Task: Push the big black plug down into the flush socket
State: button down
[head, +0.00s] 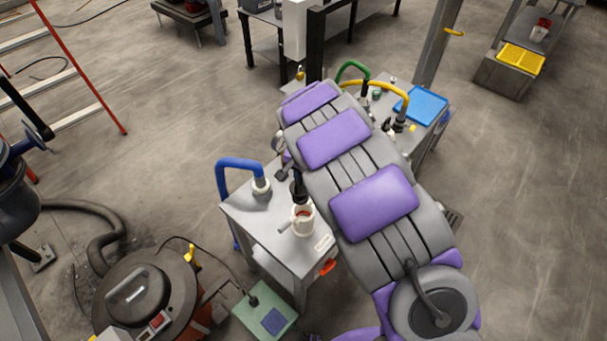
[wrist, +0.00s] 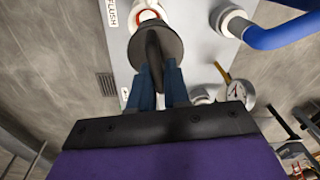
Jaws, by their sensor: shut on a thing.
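The big black plug (wrist: 158,44) is between the blue fingers of my gripper (wrist: 158,72) in the wrist view. My gripper is shut on it. The flush socket (wrist: 146,14) is a white ring with red inside, beside the FLUSH label. The plug's dark disc covers its lower part in that view. In the head view the socket (head: 303,220) stands on the grey cart's top, with red still visible inside. My gripper (head: 298,190) is at its far rim there, with the dark plug hard to separate from it. I cannot tell whether they touch.
A blue hose (head: 236,164) arches into a white collar (head: 261,186) left of the socket. A round gauge (wrist: 236,92) stands near the gripper. A second cart behind my arm carries green and yellow hoses (head: 384,88) and a blue tray (head: 424,105). A black drum (head: 145,295) stands on the floor.

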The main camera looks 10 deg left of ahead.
aim_at(305, 190)
jog(key=f+b, duration=0.1)
jog(key=f, duration=0.1)
jog(key=d+f+b, duration=0.1)
jog(key=f, duration=0.2)
jog(key=shift+d+f, duration=0.1)
jog(key=shift+f, duration=0.2)
jog(key=shift+w+a+f, duration=0.1)
jog(key=shift+a+f, duration=0.35)
jog(key=shift+f, duration=0.1)
jog(key=shift+d+r, duration=0.1)
jog(key=shift+d, duration=0.35)
jog(key=shift+a, duration=0.15)
jog(key=shift+a, duration=0.25)
jog(key=shift+d+p, duration=0.25)
jog(key=shift+p, duration=0.1)
dwell(0.4)
jog(key=shift+f, duration=1.75)
jog(key=c, duration=1)
grip_release()
